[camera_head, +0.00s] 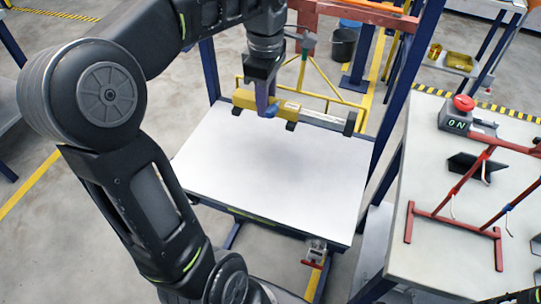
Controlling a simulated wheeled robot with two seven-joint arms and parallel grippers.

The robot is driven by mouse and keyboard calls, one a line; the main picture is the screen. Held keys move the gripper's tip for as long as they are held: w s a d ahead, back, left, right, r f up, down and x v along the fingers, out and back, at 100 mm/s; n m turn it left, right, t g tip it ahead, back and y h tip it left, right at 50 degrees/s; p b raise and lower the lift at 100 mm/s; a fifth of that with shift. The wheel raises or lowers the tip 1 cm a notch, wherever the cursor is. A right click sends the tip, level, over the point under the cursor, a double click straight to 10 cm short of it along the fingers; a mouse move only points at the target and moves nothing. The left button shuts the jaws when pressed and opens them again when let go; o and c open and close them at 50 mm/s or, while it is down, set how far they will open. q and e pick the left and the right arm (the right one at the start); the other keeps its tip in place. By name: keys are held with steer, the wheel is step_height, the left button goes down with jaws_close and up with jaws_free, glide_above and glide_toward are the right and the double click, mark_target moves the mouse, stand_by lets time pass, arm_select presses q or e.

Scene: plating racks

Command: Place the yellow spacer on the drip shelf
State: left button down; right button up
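The yellow spacer (311,113) is a long bar with a thick yellow left part, a paler right part and dark end pieces. It appears above the far part of a white flat shelf (260,178), which looks like the drip shelf. My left gripper (267,104) points down at the spacer's left part. Its finger, with a blue tip, crosses the bar and looks shut on it; the far finger is hidden. A soft shadow lies on the shelf, and the bar's height above it is hard to judge. My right gripper is not in view.
Blue posts (406,85) and a yellow frame (322,84) stand behind the shelf. At right, a grey table (425,180) holds a red button box (462,112) and a red rack (455,224). The shelf's middle and front are clear.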

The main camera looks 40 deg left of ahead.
arm_select(q)
step_height(320, 180, down, 6)
steer(key=shift+f, duration=0.1)
stand_by(0.4)
step_height(320, 180, down, 4)
steer(key=shift+r, duration=0.2)
steer(key=shift+f, duration=0.2)
steer(key=c, duration=1.1)
jaws_free()
